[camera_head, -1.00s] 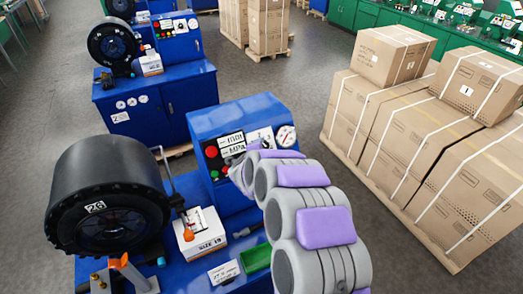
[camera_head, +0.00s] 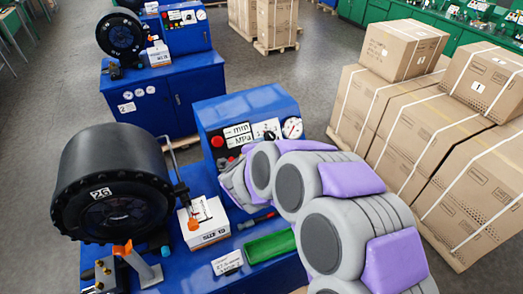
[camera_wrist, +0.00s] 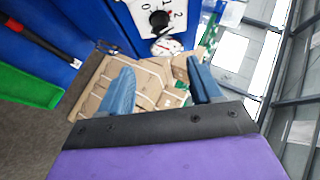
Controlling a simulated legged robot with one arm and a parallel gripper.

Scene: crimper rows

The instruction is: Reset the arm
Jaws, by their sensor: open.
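My gripper shows in the wrist view (camera_wrist: 160,88), its two blue fingers spread well apart with nothing between them. Beyond the fingers are strapped cartons in the background, out of reach. In the head view my grey and purple arm stands in front of the right part of the blue crimper, and the gripper itself is hidden behind the arm links. The near crimper (camera_head: 112,190) has a black round head marked 26 and a control panel (camera_head: 255,133) with a gauge.
A white box (camera_head: 203,222) and a green tray (camera_head: 270,247) sit on the blue bench top. A red-handled tool (camera_wrist: 40,42) lies near the tray. Strapped cartons (camera_head: 440,150) stand on a pallet at the right. A second crimper (camera_head: 122,36) stands behind, with grey floor between.

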